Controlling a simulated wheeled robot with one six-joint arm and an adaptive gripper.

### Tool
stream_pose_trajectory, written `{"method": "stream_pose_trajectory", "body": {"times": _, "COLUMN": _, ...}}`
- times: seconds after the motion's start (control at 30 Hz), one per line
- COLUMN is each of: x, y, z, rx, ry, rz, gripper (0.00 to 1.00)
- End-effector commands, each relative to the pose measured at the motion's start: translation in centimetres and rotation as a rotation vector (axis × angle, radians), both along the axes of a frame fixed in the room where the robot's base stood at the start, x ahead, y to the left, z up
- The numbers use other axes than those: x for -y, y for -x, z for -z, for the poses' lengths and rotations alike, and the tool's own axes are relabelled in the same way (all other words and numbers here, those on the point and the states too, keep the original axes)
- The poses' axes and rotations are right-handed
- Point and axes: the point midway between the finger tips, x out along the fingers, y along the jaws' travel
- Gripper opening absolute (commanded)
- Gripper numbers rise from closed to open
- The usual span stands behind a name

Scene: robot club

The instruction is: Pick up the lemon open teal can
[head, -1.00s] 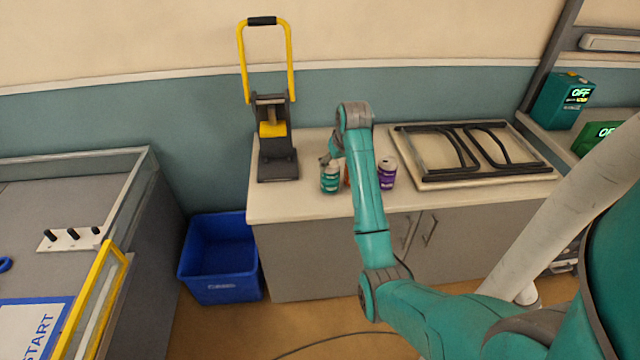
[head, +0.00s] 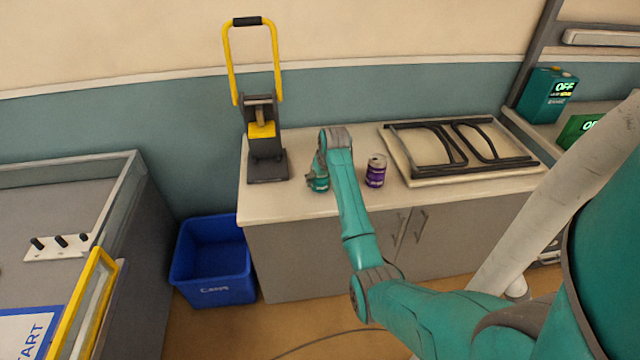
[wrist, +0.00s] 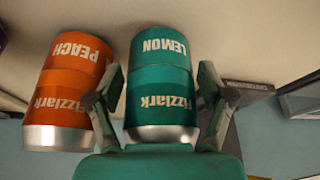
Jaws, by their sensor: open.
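The teal lemon can (wrist: 161,75) is upside down in the wrist view, with LEMON and Fizzlark on its side. My gripper (wrist: 160,95) is open, with one finger on each side of this can. The left finger sits between it and the orange peach can (wrist: 68,90). I cannot tell whether the fingers touch the can. In the head view the teal can (head: 318,183) stands on the counter, partly hidden by my arm. My gripper is mostly hidden there, and the can's top is hidden too.
A purple can (head: 376,170) stands right of my arm on the counter (head: 290,205). A black and yellow press (head: 262,140) stands at the left, and a framed board (head: 455,180) lies at the right. A blue bin (head: 213,265) is on the floor.

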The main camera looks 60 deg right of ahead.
Motion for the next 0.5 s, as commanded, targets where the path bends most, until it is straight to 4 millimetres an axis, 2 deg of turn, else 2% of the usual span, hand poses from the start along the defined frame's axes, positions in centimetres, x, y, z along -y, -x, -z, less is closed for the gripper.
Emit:
{"method": "stream_pose_trajectory", "body": {"times": 0.13, "x": -0.01, "y": -0.01, "z": -0.02, "rx": 0.000, "ry": 0.000, "rz": 0.000, "gripper": 0.80}}
{"method": "stream_pose_trajectory", "body": {"times": 0.17, "x": -0.01, "y": -0.01, "z": -0.02, "rx": 0.000, "ry": 0.000, "rz": 0.000, "gripper": 0.78}}
{"method": "stream_pose_trajectory", "body": {"times": 0.27, "x": -0.01, "y": -0.01, "z": -0.02, "rx": 0.000, "ry": 0.000, "rz": 0.000, "gripper": 0.53}}
{"method": "stream_pose_trajectory", "body": {"times": 0.5, "x": -0.02, "y": 0.01, "z": -0.01, "rx": -0.001, "ry": -0.001, "rz": 0.000, "gripper": 0.50}}
